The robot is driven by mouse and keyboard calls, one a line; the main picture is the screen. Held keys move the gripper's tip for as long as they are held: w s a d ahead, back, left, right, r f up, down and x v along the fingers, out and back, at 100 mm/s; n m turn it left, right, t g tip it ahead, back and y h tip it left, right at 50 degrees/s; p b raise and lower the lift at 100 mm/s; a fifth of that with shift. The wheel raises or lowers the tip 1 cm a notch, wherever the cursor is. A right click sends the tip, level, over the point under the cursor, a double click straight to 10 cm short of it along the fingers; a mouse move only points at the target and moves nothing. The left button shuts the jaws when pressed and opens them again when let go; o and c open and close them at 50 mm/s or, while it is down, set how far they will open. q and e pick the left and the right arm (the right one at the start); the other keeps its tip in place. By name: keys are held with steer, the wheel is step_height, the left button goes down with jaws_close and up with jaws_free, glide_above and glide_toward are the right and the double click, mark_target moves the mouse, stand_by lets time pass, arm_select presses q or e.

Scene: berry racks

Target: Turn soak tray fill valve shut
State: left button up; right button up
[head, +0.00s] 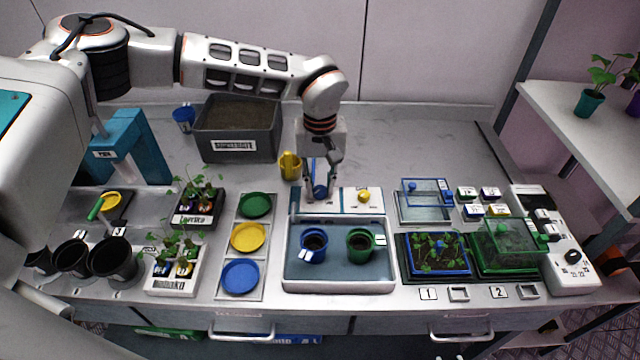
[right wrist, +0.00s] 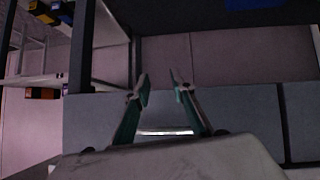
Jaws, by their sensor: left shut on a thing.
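The soak tray (head: 340,287) is a pale basin with blue-grey water, at the front middle of the bench. A blue pot (head: 313,246) and a green pot (head: 360,243) stand in it. Behind it is a panel (head: 343,200) with a blue knob (head: 320,192) on the left and a yellow knob (head: 364,196) on the right. My left gripper (head: 320,188) points down from above and is shut on the blue knob, its fingers partly hiding it. My right gripper (right wrist: 160,78) shows in the right wrist view, open and empty, with cabinet fronts beyond it.
A grey soil bin (head: 278,150) and a yellow cup (head: 290,165) stand behind and left of the panel. Coloured dishes (head: 248,237) lie left of the tray. Planted trays with blue (head: 438,272) and green frames stand on the right. The back right bench is clear.

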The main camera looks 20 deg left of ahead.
mark_target(320, 189)
arm_select(q)
steer(key=shift+r+m, duration=0.1)
steer(key=shift+m, duration=0.4)
steer(key=o, duration=1.1)
step_height(320, 189, up, 12)
stand_by(0.5)
